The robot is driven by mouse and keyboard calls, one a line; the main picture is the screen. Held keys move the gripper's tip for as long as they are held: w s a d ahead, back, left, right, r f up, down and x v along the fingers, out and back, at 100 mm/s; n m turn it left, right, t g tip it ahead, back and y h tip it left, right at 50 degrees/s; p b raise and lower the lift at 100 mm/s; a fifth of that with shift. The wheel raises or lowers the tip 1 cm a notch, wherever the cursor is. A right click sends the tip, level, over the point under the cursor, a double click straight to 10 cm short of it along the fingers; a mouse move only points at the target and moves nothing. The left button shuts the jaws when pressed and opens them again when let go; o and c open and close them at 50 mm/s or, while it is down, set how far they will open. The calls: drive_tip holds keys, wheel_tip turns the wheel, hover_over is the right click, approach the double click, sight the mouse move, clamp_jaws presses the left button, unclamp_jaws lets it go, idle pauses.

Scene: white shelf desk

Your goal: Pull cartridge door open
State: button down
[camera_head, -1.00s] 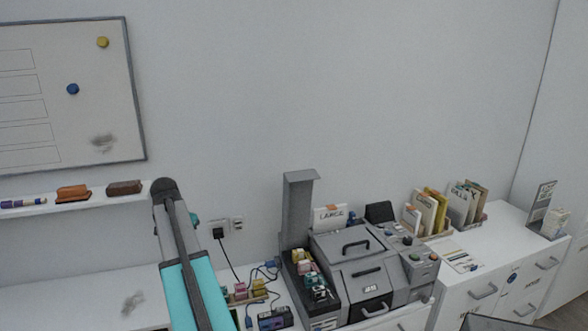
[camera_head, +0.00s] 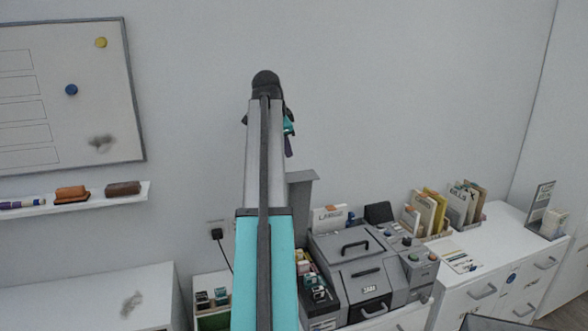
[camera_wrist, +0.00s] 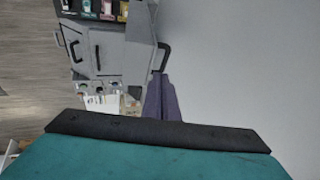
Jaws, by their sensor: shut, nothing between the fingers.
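The grey printer-like machine (camera_head: 352,262) stands on the white desk, its left part behind my arm. A grey upright panel (camera_head: 301,196), which looks like the cartridge door, stands raised above the cartridge bay (camera_head: 318,290). Coloured cartridges show in the bay, also at the top of the wrist view (camera_wrist: 98,8). In the wrist view the panel (camera_wrist: 141,22) has a black handle (camera_wrist: 163,52). My gripper (camera_wrist: 158,76) is shut and empty, its purple tips appearing close to the handle; I cannot tell if they touch. In the head view my gripper (camera_head: 289,154) is above the panel's top.
A black-handled lid (camera_head: 355,247) is on the machine's top. File holders (camera_head: 426,211) and white drawers (camera_head: 483,291) are to the right. A wall ledge (camera_head: 75,195) with erasers is at the left. The wall behind is close; the air above the machine is clear.

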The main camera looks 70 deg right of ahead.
idle(0.4)
drive_tip(key=shift+p+x, duration=1.5)
drive_tip(key=shift+x, duration=3.5)
